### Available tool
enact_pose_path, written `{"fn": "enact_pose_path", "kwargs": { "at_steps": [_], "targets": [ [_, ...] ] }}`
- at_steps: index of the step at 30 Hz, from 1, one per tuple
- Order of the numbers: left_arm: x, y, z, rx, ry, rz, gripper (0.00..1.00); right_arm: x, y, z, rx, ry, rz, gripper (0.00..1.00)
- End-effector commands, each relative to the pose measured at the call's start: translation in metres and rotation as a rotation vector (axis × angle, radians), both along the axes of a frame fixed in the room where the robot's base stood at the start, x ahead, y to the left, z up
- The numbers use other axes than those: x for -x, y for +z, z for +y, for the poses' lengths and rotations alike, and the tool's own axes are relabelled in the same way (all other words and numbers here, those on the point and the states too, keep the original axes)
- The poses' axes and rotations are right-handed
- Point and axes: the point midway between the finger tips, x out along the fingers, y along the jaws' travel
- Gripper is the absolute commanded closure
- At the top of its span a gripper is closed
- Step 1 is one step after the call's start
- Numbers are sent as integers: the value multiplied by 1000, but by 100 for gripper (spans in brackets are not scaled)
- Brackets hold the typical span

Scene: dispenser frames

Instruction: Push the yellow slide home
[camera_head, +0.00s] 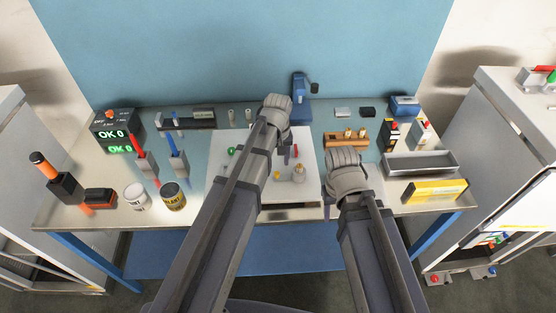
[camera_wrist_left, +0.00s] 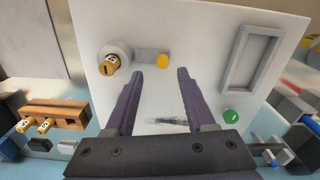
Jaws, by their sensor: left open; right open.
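A white plate (camera_head: 262,140) lies on the bench; it also shows in the left wrist view (camera_wrist_left: 205,40). A small yellow piece on it, apparently the yellow slide (camera_wrist_left: 162,61), is a short stub in the left wrist view and a small spot in the head view (camera_head: 277,176). How far it sits in cannot be told. My left gripper (camera_wrist_left: 160,76) is open and empty over the plate, its fingertips either side of the line to the yellow piece; it shows partly in the head view (camera_head: 287,154). My right gripper (camera_head: 328,206) is open beside the plate's right edge, mostly hidden by its wrist.
The plate also bears a brass plug (camera_wrist_left: 109,65) in a round grey holder, a grey rectangular frame (camera_wrist_left: 234,68) and a green knob (camera_wrist_left: 230,115). A wooden block with brass plugs (camera_head: 335,139) stands right of the plate. A grey tray (camera_head: 420,172) and two cans (camera_head: 174,197) stand farther out.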

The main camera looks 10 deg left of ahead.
Motion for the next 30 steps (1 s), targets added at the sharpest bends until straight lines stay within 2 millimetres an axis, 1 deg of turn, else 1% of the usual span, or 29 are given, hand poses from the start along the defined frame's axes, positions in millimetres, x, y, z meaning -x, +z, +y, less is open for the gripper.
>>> {"fn": "enact_pose_path", "kwargs": {
  "at_steps": [1, 3, 6, 23, 25, 26, 29, 30],
  "targets": [
    [0, 14, 0, 0, 0, 0, 45, 0, 14, 0, 0, -1, 0, 50],
    [0, 21, 0, 0, 0, 0, 45, 0, 21, 0, -1, -3, 0, 50],
    [0, 27, 0, 1, 0, 0, 45, 0, 27, 0, -1, -5, 0, 50],
    [1, 25, -1, 0, -4, 0, 45, 0, 25, 0, -1, -6, 0, 50],
    [12, 19, -8, -5, -45, 3, 45, 0, 19, 0, -1, -6, 0, 50],
    [21, 14, -14, -9, -81, 5, 45, 0, 14, 0, -1, -5, 0, 50],
    [61, -6, -38, -32, -260, 18, 45, 0, -6, 0, -1, -4, 0, 50],
    [79, -13, -47, -41, -342, 25, 45, 0, -13, 0, -1, -4, 0, 50]
  ]
}}
